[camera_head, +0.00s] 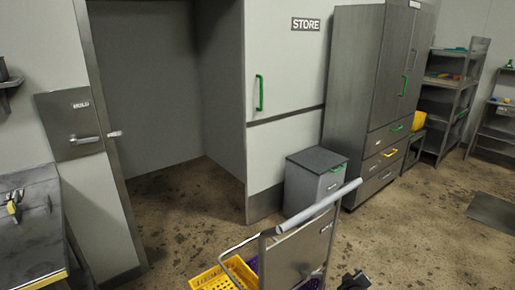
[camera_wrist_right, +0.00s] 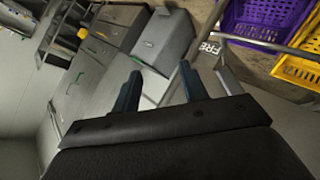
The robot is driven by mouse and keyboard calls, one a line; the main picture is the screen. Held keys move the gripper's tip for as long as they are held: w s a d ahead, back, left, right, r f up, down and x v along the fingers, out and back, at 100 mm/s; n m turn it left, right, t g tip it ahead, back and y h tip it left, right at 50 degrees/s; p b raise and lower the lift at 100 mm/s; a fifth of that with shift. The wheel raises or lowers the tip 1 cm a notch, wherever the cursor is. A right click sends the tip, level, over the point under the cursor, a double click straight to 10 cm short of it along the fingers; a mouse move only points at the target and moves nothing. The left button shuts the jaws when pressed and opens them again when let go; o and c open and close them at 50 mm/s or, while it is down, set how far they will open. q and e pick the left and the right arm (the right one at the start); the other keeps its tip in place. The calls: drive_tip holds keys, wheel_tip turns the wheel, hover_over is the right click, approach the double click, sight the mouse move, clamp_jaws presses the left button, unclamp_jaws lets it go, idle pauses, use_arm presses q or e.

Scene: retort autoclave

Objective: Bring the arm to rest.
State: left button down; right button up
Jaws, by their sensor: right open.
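My right gripper (camera_wrist_right: 160,88) shows in the right wrist view with its two blue-grey fingers apart and nothing between them. A dark part at the bottom edge of the head view, right of the trolley, looks like the end of my right arm. The trolley (camera_head: 300,252) has a pale grey handle bar and an upright panel; its frame passes close beyond the right finger in the wrist view, and I cannot tell the gap. My left gripper is not in view.
A yellow crate (camera_head: 208,281) and a purple crate (camera_wrist_right: 262,18) are at the trolley. A small grey drawer cabinet (camera_head: 312,185) and a tall cabinet (camera_head: 365,90) stand behind. An open doorway is at the left, a bench (camera_head: 30,225) at far left. The right floor is mostly clear.

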drive_tip(key=s+a+r+m+g+y, duration=0.1)
drive_tip(key=s+a+r+g+y, duration=0.15)
drive_tip(key=s+a, duration=0.6)
drive_tip(key=s+a+r+m+g+y, duration=0.1)
drive_tip(key=s+a+r+g, duration=0.2)
drive_tip(key=s, duration=1.1)
drive_tip(key=s+a+r+m+g+y, duration=0.1)
drive_tip(key=s+a+r+g, duration=0.1)
drive_tip(key=s+a, duration=0.7)
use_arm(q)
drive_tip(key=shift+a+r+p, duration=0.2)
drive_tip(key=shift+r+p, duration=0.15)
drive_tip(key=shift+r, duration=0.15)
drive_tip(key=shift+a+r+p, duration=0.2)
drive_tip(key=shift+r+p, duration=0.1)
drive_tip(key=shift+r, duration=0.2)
use_arm(e)
drive_tip(key=s+f+m+g, duration=0.1)
drive_tip(key=s+f, duration=0.3)
drive_tip(key=s, duration=0.9)
drive_tip(key=shift+s+a+f+g+y, duration=0.15)
drive_tip(key=shift+a+g+y, duration=0.2)
drive_tip(key=shift+g, duration=0.2)
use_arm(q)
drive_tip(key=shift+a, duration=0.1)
